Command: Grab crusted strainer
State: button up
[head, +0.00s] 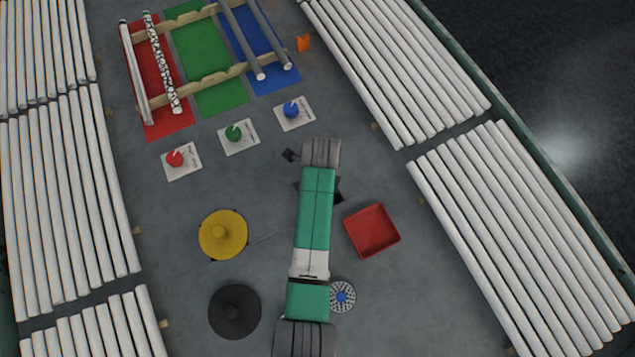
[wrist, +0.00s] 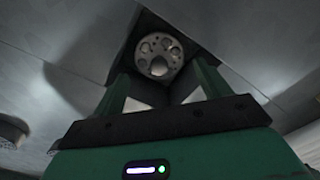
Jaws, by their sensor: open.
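A round white disc with dark holes and a blue centre (head: 342,296) lies on the grey table in the head view, just right of my arm's lower part. It looks like a strainer; I cannot make out any crust on it. My gripper (wrist: 160,88) is open in the wrist view, with its two green and black fingers apart. A round grey disc with several holes (wrist: 158,56) shows beyond and between the fingertips, against a dark patch. I cannot tell whether it is the same disc. In the head view my arm mostly hides the gripper.
A red tray (head: 372,231) stands right of my arm. A yellow disc (head: 223,235) and a black disc (head: 235,311) lie to the left. Red, green and blue mats under a wooden tube rack (head: 205,84) are at the back. White tubes (head: 520,230) line both sides.

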notch_tip(320, 180, down, 4)
jog(key=shift+a+f+b, duration=0.15)
jog(key=shift+b, duration=0.5)
jog(key=c, duration=0.8)
notch_tip(320, 180, up, 10)
jog(key=p, duration=0.3)
jog(key=shift+p, duration=0.3)
